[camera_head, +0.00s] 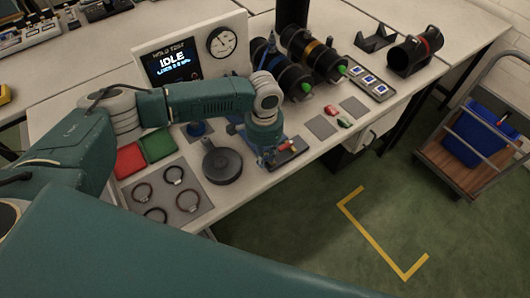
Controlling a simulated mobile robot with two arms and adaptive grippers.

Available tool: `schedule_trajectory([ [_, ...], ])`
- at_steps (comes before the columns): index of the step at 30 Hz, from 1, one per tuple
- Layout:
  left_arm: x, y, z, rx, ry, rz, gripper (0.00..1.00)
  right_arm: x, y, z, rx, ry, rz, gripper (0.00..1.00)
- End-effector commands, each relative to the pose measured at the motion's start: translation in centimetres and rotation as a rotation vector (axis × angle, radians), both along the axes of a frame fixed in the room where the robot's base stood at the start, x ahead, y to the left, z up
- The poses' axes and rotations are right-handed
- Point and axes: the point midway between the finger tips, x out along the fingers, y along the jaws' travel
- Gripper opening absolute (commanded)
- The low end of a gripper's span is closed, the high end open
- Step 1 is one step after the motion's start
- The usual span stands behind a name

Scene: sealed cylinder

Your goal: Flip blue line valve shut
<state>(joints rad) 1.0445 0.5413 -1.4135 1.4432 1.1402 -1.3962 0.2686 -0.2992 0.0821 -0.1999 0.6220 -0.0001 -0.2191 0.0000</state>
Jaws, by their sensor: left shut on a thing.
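My left arm reaches in from the left across the bench. Its gripper (270,157) points down at the front edge of the bench, beside a small dark block (292,150) with a red part on top. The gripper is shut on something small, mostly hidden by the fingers. A little blue shows at the fingertips, but I cannot make out the blue line valve or its lever position for sure. A test panel (190,55) behind reads "HOLD TEST" and "IDLE", with a round gauge (222,42) beside it. My right gripper is not in view.
A round dark disc (222,166) lies left of the gripper. Red (129,160) and green (158,145) pads and a mat with several rings (186,171) are further left. Dark cylinders (293,80) lie behind. A cart with a blue bin (478,134) stands right; the floor before the bench is clear.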

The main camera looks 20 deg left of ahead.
Motion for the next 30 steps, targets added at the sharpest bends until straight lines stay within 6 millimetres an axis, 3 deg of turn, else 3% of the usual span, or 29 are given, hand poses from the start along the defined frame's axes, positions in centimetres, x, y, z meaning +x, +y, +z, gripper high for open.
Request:
schedule_trajectory([
  [2, 0.0, 0.0, 0.4, -0.002, 0.001, -0.029, 0.00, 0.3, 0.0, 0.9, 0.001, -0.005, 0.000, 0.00],
  [11, 0.2, 0.1, 0.2, 0.000, -0.003, -0.044, 0.00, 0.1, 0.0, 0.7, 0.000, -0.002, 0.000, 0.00],
  [12, 0.2, 0.1, 0.2, 0.001, -0.003, -0.044, 0.25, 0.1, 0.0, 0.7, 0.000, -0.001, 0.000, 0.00],
  [15, 0.2, 0.1, 0.2, 0.001, -0.002, -0.043, 0.39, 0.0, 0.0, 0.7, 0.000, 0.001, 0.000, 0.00],
  [24, 0.1, 0.1, 0.3, 0.000, -0.001, -0.042, 0.39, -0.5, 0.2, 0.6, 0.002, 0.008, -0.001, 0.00],
  [30, 0.2, 0.1, 2.8, -0.002, -0.004, -0.043, 0.39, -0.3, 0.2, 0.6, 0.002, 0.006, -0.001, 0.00],
])
